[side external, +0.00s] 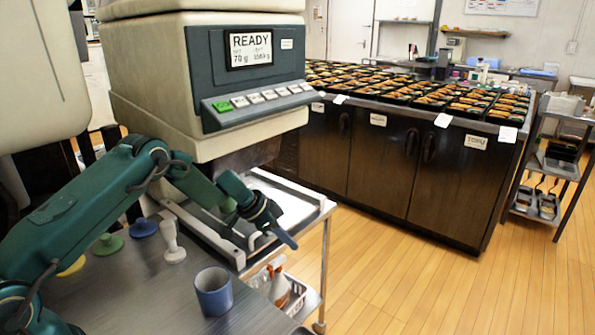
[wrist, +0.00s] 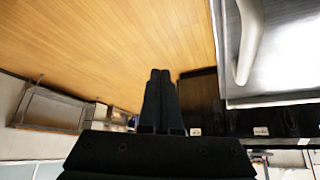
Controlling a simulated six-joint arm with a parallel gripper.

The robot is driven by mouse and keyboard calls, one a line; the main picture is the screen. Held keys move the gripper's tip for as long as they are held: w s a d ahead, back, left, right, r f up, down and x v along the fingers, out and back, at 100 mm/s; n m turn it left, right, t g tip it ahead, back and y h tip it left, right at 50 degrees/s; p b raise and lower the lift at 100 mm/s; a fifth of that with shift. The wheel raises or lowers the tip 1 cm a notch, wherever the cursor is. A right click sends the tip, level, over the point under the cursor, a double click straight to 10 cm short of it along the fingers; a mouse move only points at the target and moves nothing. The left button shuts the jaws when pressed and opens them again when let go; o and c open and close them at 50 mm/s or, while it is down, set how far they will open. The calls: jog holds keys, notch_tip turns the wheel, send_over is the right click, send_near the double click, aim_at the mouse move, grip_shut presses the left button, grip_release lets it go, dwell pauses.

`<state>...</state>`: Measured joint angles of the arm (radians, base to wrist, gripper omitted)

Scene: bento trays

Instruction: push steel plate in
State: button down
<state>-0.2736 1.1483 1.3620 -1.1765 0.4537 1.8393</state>
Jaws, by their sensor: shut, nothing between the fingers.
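The steel plate (side external: 293,207) lies flat under the front of the beige machine and sticks out toward the right. Part of it is hidden behind my arm and under the machine. In the wrist view its shiny surface (wrist: 290,60) is at the upper right, with a pale curved handle-like bar (wrist: 250,42) along it. My gripper (side external: 290,242) is shut and empty, its fingers pointing down to the right near the plate's front edge. In the wrist view the closed fingers (wrist: 160,76) are over the floor, left of the plate. I cannot tell whether they touch it.
The beige machine (side external: 215,160) with a READY display stands above the plate. A blue mug (side external: 213,291), a white stamp-like piece (side external: 173,241) and coloured discs are on the metal table. A spray bottle (side external: 279,285) is in a lower basket. A dark counter (side external: 380,180) holds many bento trays.

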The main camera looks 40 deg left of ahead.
jog(key=shift+r, duration=2.6)
